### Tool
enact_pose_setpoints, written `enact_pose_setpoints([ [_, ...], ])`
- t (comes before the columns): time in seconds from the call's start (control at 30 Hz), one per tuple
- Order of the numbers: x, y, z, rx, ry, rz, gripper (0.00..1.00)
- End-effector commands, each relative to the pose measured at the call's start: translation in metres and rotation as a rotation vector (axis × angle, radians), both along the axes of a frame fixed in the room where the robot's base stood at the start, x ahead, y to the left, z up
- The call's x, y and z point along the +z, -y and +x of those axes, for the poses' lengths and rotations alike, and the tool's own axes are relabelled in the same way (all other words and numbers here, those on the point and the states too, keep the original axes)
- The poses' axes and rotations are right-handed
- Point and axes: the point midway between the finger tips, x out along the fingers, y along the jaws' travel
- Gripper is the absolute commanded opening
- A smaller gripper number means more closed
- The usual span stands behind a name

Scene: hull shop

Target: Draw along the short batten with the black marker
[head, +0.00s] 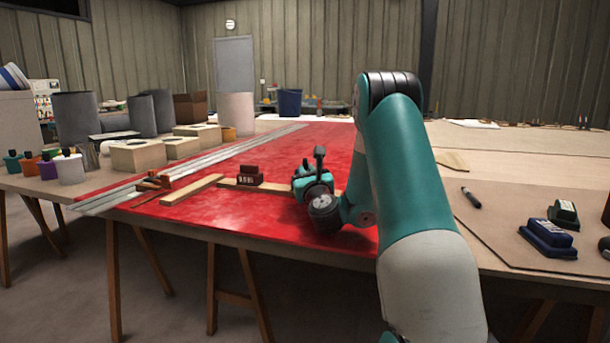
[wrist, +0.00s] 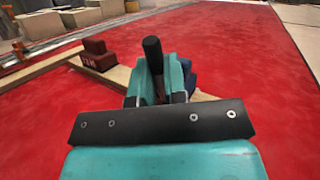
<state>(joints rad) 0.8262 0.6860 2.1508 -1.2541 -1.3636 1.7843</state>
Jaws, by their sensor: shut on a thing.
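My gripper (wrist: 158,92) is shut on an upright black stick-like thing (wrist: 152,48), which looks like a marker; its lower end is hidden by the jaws. In the head view my gripper (head: 313,188) is low over the red surface, at a wooden batten (head: 228,184) running left to right; this also shows in the wrist view (wrist: 118,74). A second batten (head: 190,190) lies at an angle to its left. I cannot tell for sure which is the short one. Another black pen-like marker (head: 471,198) lies on the board at right. Whether the held tip touches anything is hidden.
A dark red weight (head: 249,175) sits on the batten left of my gripper. A dark blue block (wrist: 190,78) stands close behind the jaws. Metal strips (head: 200,160) lie along the left. Two dark blocks (head: 548,238) rest at right. The red surface in front is clear.

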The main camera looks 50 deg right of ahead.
Motion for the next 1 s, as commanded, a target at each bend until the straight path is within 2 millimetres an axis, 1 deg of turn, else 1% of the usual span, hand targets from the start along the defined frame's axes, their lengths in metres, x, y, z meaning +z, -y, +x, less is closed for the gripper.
enact_pose_setpoints([
  [0.2,-0.002,0.004,-0.009,-0.002,-0.002,0.000,0.00],
  [0.43,-0.001,0.005,-0.012,-0.001,-0.002,0.001,0.00],
  [0.73,-0.001,0.009,-0.022,-0.002,-0.002,-0.001,0.00],
  [1.0,0.000,0.011,-0.026,0.000,-0.001,-0.001,0.00],
])
